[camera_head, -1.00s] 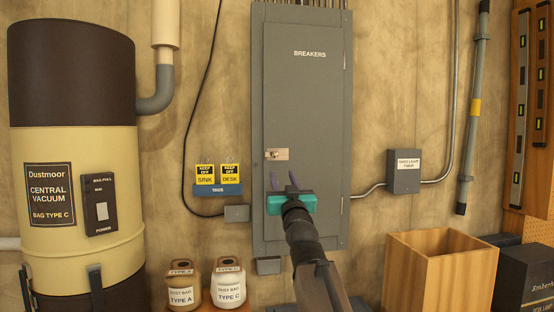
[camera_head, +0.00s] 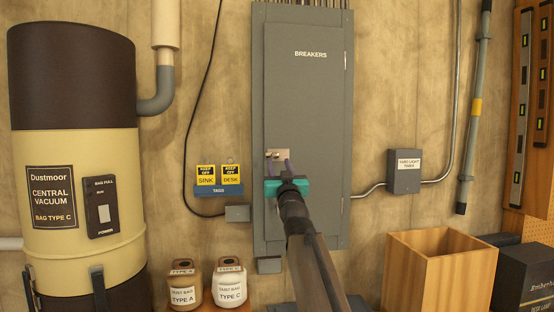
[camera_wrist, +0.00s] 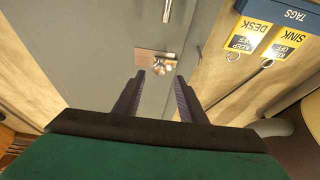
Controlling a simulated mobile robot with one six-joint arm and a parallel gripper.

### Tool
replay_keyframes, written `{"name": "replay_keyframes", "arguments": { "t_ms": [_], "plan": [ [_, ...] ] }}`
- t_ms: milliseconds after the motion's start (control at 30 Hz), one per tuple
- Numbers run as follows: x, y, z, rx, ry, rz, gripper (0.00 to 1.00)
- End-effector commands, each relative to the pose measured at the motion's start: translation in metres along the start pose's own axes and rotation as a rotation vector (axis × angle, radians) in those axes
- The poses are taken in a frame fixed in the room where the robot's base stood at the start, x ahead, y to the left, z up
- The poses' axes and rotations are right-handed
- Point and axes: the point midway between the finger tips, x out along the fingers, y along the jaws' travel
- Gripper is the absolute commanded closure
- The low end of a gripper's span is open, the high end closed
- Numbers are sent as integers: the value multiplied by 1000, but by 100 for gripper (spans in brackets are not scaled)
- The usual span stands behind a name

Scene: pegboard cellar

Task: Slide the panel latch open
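In the wrist view the latch plate (camera_wrist: 148,56) carries a small rounded knob (camera_wrist: 159,67). My gripper (camera_head: 278,163) has a teal body and two dark purple-grey fingers. It is open and empty, just below and in front of the latch. In the wrist view the knob shows just beyond and between the fingertips (camera_wrist: 160,77); I see no contact. Part of the latch is hidden behind the fingers in the head view.
Left of the panel hang yellow tags on a blue tag rack (camera_head: 219,191). A small grey timer box (camera_head: 404,172) is on the wall to the right. A wooden bin (camera_head: 430,275) stands low right, and dust bag jugs (camera_head: 229,284) stand low left.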

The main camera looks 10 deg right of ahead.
Motion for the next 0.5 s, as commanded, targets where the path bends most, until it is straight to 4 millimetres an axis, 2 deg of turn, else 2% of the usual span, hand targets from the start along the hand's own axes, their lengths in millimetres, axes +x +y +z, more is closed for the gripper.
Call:
{"name": "replay_keyframes", "arguments": {
  "t_ms": [200, 500],
  "plan": [
    [22, 0, -1, 0, 0, 1, 63],
    [42, 1, 0, 0, 0, 1, 63]
  ]
}}
